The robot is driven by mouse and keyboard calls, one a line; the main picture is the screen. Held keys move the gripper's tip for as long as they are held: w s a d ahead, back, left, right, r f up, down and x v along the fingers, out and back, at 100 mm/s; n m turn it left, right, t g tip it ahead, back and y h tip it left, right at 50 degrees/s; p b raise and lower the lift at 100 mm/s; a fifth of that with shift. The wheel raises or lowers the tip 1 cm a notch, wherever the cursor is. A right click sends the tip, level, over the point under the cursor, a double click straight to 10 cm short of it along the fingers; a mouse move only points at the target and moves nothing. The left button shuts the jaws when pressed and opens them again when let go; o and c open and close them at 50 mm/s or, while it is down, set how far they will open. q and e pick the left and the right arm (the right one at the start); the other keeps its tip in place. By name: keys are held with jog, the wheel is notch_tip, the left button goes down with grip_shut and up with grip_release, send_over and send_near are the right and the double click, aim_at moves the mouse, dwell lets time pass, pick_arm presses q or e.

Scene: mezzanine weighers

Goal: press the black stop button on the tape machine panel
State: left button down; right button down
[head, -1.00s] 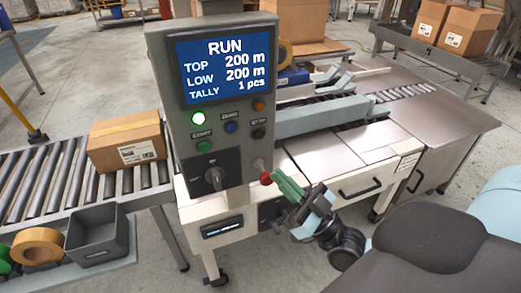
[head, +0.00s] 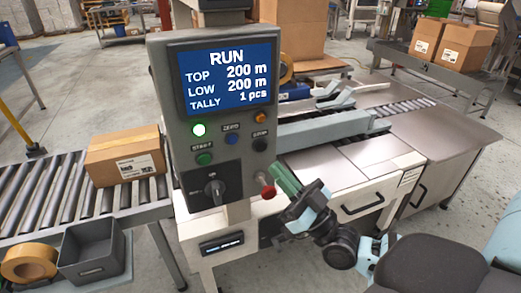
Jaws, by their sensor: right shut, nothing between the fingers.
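The grey control panel (head: 172,128) of the tape machine stands upright in the middle left. Its blue screen (head: 228,77) reads RUN, TOP 200 m, LOW 200 m, TALLY 1 pcs. The black stop button (head: 260,145) is at the right end of the lower button row, uncovered. A blue button (head: 231,135) and a green button (head: 204,159) lie left of it, and a green lamp (head: 199,130) is lit. My right gripper (head: 279,172) is shut and empty, below and right of the stop button, apart from it. My left gripper is out of view.
A red knob (head: 268,193) juts out beside the panel, close to my right gripper. A rotary switch (head: 214,188) sits lower on the panel. A cardboard box (head: 125,157) rests on the left roller conveyor, with a grey bin (head: 92,254) and tape roll (head: 30,263) in front.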

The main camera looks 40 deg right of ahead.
aim_at(261, 147)
jog(key=shift+w+d+b, duration=0.2)
jog(key=shift+w, duration=0.6)
jog(key=shift+w+d+b, duration=0.2)
jog(key=shift+w, duration=0.65)
jog(key=shift+w+d+b, duration=0.2)
jog(key=shift+w, duration=0.6)
jog(key=shift+w, duration=0.1)
jog(key=shift+w+d, duration=0.1)
jog(key=shift+w, duration=0.2)
jog(key=shift+w+d, duration=0.1)
jog(key=shift+w, duration=0.3)
dwell(0.8)
jog(key=shift+s, duration=0.15)
jog(key=shift+s+a+p, duration=0.2)
jog(key=shift+s+p, duration=0.2)
jog(key=shift+s, duration=0.3)
